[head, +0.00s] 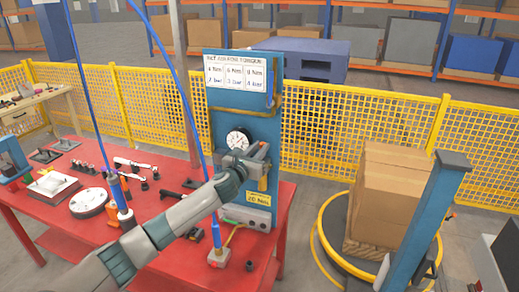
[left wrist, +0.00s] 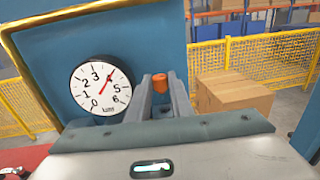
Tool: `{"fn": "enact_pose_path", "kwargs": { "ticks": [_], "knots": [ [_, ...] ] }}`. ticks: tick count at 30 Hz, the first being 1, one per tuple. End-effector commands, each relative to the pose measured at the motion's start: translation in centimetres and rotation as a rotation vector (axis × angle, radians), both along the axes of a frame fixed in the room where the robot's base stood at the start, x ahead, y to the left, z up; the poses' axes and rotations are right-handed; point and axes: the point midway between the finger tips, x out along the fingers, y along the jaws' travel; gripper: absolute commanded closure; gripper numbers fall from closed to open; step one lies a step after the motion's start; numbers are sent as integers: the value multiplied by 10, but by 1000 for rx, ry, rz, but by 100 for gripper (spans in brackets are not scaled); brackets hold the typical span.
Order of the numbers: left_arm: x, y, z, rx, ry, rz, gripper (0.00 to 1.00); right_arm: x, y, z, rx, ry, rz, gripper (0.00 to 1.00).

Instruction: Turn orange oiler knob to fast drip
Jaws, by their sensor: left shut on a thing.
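The orange oiler knob (left wrist: 160,83) shows in the left wrist view between the fingertips of my left gripper (left wrist: 160,90), just right of the round gauge. My left gripper (head: 256,156) is shut on the knob, in front of the blue panel (head: 272,88). In the head view the knob is hidden by the gripper. The white gauge (head: 238,139) is just left of and above the gripper; its face with numbers (left wrist: 101,86) is clear in the left wrist view. I cannot read any drip marking. My right gripper is not in view.
The panel stands at the right end of a red table (head: 160,206) with tools and fittings. Blue hoses (head: 179,80) hang over the table. A yellow mesh fence (head: 330,125) runs behind. Stacked cardboard boxes (head: 386,200) and a blue post (head: 437,205) stand to the right.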

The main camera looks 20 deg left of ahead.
Motion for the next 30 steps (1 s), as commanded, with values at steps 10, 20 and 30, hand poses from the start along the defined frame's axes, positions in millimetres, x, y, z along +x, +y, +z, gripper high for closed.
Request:
{"fn": "enact_pose_path", "kwargs": {
  "ticks": [10, 20, 30],
  "knots": [
    [-1, -4, -1, -2, 1, 84, 100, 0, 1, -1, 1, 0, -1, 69],
    [0, -12, -1, -4, 2, 317, 100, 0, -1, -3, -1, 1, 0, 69],
    [4, -21, -4, -2, 2, 637, 100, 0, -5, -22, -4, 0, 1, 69]
  ]
}}
